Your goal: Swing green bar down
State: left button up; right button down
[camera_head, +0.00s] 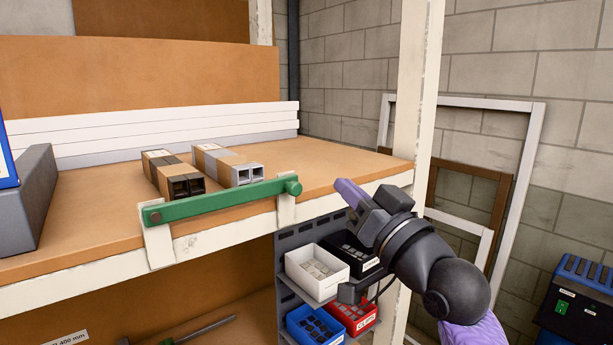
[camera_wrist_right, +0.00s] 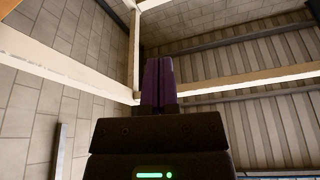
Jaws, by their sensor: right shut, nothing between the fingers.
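The green bar (camera_head: 219,201) lies across the front edge of the shelf in the head view, nearly level and rising slightly to the right. Its left end sits at a bolt on a white bracket (camera_head: 158,242). Its right end has a round green knob and rests at a second white bracket (camera_head: 286,208). My right gripper (camera_head: 343,188) has purple fingers and is to the right of the knob, apart from the bar. It is shut and empty. The right wrist view shows its fingers (camera_wrist_right: 159,82) together, pointing at the beams and ceiling; the bar is not visible there. My left gripper is not in view.
Two bundles of square tubes (camera_head: 172,174) (camera_head: 227,165) lie on the shelf (camera_head: 100,205) behind the bar. A white upright post (camera_head: 412,90) stands behind my right arm. Below are small bins, including a white one (camera_head: 317,272) and a red one (camera_head: 353,316).

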jog(key=p+x, duration=0.4)
jog(key=x, duration=0.6)
pick_arm(q)
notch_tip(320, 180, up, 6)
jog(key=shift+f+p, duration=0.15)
jog(key=shift+p, duration=0.65)
pick_arm(e)
jog(key=f, duration=0.4)
jog(key=shift+s+a, duration=0.3)
jog(key=shift+a, duration=0.05)
